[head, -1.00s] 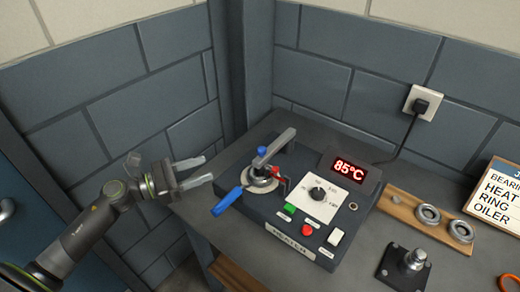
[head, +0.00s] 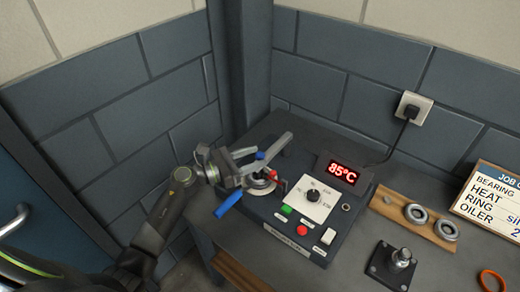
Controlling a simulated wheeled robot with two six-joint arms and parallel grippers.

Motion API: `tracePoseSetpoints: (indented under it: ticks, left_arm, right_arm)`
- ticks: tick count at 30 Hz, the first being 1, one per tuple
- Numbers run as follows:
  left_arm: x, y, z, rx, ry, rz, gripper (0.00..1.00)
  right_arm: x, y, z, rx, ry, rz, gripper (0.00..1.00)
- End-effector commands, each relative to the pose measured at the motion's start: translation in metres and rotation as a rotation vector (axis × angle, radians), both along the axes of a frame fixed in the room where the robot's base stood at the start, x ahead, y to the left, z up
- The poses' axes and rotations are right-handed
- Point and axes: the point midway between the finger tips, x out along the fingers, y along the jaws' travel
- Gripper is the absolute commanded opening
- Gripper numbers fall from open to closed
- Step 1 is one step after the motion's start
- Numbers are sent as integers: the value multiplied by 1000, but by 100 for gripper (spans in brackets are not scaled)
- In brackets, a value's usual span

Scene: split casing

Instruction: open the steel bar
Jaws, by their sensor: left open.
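The steel bar (head: 279,147) is a grey bar on top of the heater (head: 285,232), at its back left. It slants up to the right, with a blue piece at its near end (head: 260,155) and a red piece beside it. A blue handle (head: 229,203) sticks out from the heater's front left. My left gripper (head: 255,162) is open at the left side of the heater, its fingers reaching toward the near end of the bar. I cannot tell whether they touch it. My right gripper is not in view.
The heater's display (head: 343,172) reads 85°C. A metal post on a black plate (head: 399,262) and an orange ring (head: 492,281) lie in front. A power cord runs to the wall socket (head: 412,107). Walls close in behind and left.

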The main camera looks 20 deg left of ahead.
Motion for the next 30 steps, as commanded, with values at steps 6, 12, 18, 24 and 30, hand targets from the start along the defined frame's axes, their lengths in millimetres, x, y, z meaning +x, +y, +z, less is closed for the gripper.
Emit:
tracePoseSetpoints:
  ticks: [6,12,18,24,30]
  left_arm:
    - [15,-16,0,0,1,1,45]
    - [18,-19,-1,1,-1,1,45]
    - [18,-18,-1,1,-1,1,38]
    - [18,-18,-1,1,-1,1,12]
    - [18,-18,-1,0,0,2,0]
  right_arm:
    - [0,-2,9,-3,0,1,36]
    - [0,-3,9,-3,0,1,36]
    - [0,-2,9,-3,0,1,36]
    - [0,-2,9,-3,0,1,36]
    - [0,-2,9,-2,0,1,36]
